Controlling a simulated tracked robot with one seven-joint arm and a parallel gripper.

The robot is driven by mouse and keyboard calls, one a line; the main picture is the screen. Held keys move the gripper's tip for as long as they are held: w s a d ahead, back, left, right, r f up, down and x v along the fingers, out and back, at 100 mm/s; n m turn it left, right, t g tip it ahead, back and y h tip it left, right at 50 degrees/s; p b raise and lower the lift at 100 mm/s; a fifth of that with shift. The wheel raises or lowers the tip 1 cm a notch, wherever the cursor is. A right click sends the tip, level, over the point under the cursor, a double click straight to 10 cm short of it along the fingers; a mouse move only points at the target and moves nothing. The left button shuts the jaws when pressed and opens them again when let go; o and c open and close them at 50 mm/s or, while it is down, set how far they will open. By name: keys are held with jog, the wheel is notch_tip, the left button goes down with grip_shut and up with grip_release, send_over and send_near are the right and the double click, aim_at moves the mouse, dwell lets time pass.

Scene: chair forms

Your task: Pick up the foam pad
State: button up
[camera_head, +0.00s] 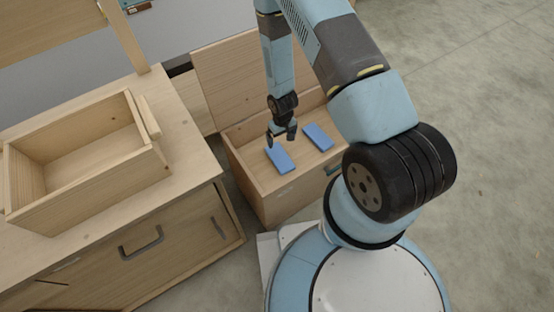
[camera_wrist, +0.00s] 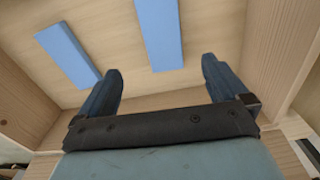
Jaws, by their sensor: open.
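Two blue foam pads lie flat and apart on the floor of an open wooden box (camera_head: 244,180). In the head view one pad (camera_head: 280,159) is at the left, just below my gripper, and the other pad (camera_head: 318,137) is farther right. In the wrist view one pad (camera_wrist: 160,34) is at the top middle, ahead of the gap between my fingers. The other pad (camera_wrist: 68,55) is at the upper left, beyond the left finger. My gripper (camera_head: 281,139) is open and empty, pointing down into the box; both fingers show in the wrist view (camera_wrist: 158,85).
The box walls (camera_wrist: 275,50) stand close around my gripper, and its raised lid (camera_head: 235,80) is behind. A wooden cabinet (camera_head: 195,180) at the left carries an open, empty-looking wooden tray (camera_head: 95,195). The floor (camera_head: 490,170) at the right is clear.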

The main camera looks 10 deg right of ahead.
jog(key=f, duration=0.1)
send_over(280, 158)
jog(key=f, duration=0.8)
jog(key=shift+s+d+f, duration=0.15)
jog(key=shift+s+d, duration=0.05)
jog(key=shift+d, duration=0.05)
jog(key=shift+w+a+f, duration=0.1)
jog(key=shift+w+f, duration=0.05)
jog(key=shift+f, duration=1.25)
jog(key=shift+w+a+f, duration=0.1)
jog(key=shift+f, duration=1.3)
jog(key=c, duration=0.9)
jog(key=shift+r, duration=0.15)
jog(key=shift+c, duration=0.2)
